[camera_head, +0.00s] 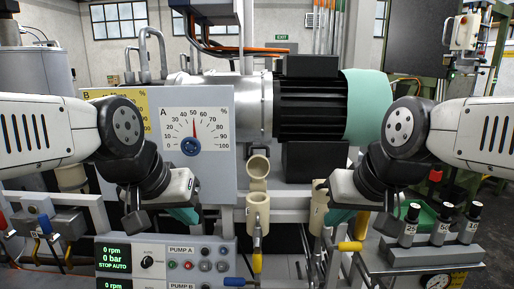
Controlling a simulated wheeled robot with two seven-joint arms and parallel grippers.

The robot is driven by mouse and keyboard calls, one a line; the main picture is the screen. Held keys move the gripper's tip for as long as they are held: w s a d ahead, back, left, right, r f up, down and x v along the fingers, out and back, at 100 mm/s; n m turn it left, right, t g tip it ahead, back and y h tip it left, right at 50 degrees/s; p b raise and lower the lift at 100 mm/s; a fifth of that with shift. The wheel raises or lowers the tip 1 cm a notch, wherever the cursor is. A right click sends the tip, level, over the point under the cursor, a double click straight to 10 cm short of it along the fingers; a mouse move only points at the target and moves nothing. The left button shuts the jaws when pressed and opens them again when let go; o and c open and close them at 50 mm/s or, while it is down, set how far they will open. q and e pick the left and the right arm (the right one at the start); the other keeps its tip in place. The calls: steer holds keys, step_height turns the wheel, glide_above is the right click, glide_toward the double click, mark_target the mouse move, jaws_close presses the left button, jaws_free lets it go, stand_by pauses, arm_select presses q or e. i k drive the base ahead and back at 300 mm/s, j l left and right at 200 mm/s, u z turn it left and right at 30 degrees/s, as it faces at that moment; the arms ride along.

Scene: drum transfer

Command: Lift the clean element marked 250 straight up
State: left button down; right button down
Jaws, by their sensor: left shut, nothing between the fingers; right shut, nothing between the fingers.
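Three grey cylindrical elements with black caps stand upright in a row on a grey block (435,254) at the right. The leftmost element (409,228) has a label that seems to begin with 25; its last digit is too small to be sure of. The middle element (441,226) seems to read 50, and the right element (470,226) is hard to read. My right gripper (362,212) is left of the leftmost element, apart from it, shut and empty. My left gripper (162,216) is in front of the gauge panel, far from the elements, shut and empty.
A green tray (423,214) lies behind the elements. Beige pipe fittings (257,205) and a yellow-handled valve (350,246) stand between my grippers. The gauge panel (207,110) and pump control panel (165,262) are at the left. A dark motor (308,105) is behind.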

mark_target(406, 236)
steer(key=i, duration=0.3)
steer(key=l+z, duration=0.15)
steer(key=z, duration=1.35)
